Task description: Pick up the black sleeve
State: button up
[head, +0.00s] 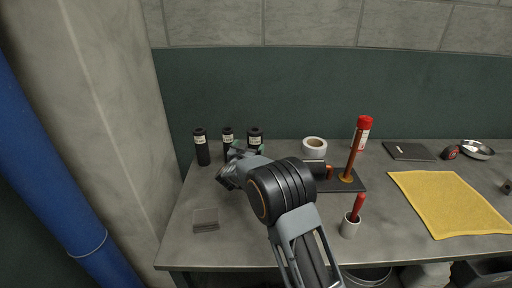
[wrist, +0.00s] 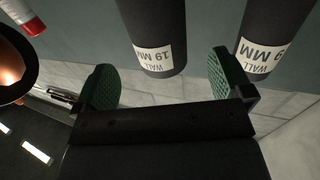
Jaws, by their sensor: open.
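Three black sleeves with white labels stand upright in a row at the back left of the table: a left one (head: 202,150), a middle one (head: 228,134) and a right one (head: 254,134). My gripper (head: 247,149) is in front of the middle and right ones and hides their lower parts. In the wrist view my gripper (wrist: 164,82) is open, with its green pads apart. One sleeve (wrist: 155,30), labelled "WALL 19 MM", shows between the pads, with no visible contact. Another sleeve (wrist: 268,38) is beyond the right pad, its label partly cut off.
A white tape roll (head: 314,146), a red-capped bottle (head: 364,130) and a copper pipe on a dark base (head: 350,184) stand to the right. A cup with a red-handled tool (head: 351,226) is nearer the front. A yellow cloth (head: 450,203) lies far right. The front left is mostly clear.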

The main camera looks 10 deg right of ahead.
aim_at(255, 139)
jog(key=shift+p+x, duration=0.5)
jog(key=shift+x, duration=2.95)
jog(key=shift+d, duration=0.1)
jog(key=shift+s, duration=0.1)
jog(key=c, duration=1)
jog(key=shift+c, duration=0.2)
